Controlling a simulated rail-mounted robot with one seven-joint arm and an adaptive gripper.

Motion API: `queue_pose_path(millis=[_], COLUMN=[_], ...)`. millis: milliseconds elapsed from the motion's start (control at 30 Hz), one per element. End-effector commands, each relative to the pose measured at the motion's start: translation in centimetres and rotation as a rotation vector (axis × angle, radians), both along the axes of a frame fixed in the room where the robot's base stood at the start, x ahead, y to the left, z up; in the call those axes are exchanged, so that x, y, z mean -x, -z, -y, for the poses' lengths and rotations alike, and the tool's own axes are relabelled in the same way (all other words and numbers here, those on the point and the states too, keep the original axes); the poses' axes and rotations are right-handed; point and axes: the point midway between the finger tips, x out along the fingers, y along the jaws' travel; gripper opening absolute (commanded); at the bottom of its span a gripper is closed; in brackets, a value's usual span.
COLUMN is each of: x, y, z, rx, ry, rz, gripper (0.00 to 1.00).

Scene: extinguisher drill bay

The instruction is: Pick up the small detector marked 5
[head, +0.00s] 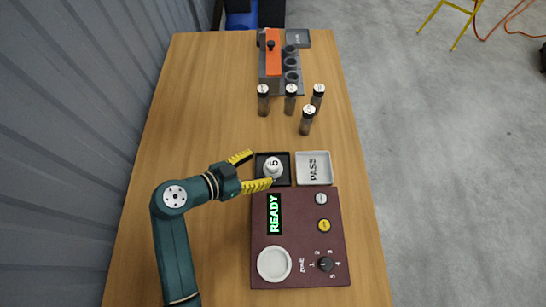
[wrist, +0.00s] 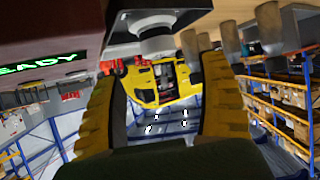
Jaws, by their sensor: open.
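The small white detector marked 5 (head: 273,166) sits in a black square tray (head: 287,181) just beyond the maroon control box. My gripper (head: 259,169) comes in from the left with its yellow fingers spread, one tip at the tray's far left corner and the other at its near side. The detector is just ahead of the opening, and I cannot tell whether a finger touches it. In the wrist view, a pale round body with a dark ring (wrist: 148,22), seemingly the detector, is at the top, beyond the open fingers (wrist: 158,68). Nothing is held.
A white PASS tray (head: 326,177) adjoins the black tray on the right. The maroon box (head: 308,225) has a READY display, buttons, a dial and a white round pad (head: 274,264). Several capped dark cylinders (head: 291,102) and an orange-topped rack (head: 273,58) stand farther back.

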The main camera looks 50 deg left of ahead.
Motion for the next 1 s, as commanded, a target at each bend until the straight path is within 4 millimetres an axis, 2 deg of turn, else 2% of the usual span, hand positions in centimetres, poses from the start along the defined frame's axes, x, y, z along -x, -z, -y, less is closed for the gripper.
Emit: queue_pose_path(millis=[400, 667, 1000], x=[-4.9, -5.1, -5.1], y=[3.2, 3.2, 3.2], z=[0.4, 0.4, 0.4], rx=[-0.001, 0.0, 0.0], ry=[0.0, -0.001, -0.001], rz=[0.0, 0.0, 0.0], gripper=[0.75, 0.76, 0.11])
